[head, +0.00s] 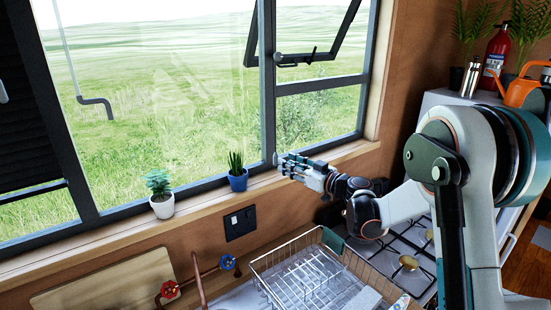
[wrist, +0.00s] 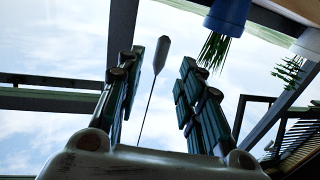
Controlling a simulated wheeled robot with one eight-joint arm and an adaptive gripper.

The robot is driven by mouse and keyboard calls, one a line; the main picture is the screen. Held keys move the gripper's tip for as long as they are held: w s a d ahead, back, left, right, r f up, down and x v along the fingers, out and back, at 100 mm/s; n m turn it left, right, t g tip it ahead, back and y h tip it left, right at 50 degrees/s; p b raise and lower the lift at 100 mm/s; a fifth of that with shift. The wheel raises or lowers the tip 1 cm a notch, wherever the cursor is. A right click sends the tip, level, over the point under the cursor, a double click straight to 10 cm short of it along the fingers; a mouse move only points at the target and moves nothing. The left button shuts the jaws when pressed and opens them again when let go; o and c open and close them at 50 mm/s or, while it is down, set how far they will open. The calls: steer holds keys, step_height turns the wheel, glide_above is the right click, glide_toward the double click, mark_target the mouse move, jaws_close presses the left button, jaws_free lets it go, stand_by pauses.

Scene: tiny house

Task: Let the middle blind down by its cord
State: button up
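My gripper (head: 283,166) is in front of the window's dark upright, just above the sill. In the wrist view its two fingers (wrist: 160,88) stand wide apart. A thin cord with a slim grey pull (wrist: 162,54) shows in the gap between them, nearer the left finger in the picture. No finger visibly touches the pull. In the head view a small pale tip (head: 275,158) beside my fingertips looks like the same pull. The middle blind itself is not in view; the middle pane is uncovered.
A dark blind (head: 22,110) hangs at the far left. The sill holds a white-potted plant (head: 162,205) and a blue-potted plant (head: 237,181), the latter left of my gripper. Below are a dish rack (head: 300,265) and a stove (head: 405,255). A dark-framed window sash (head: 303,57) is tilted open.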

mark_target(275, 158)
steer(key=x, duration=0.7)
jaws_close()
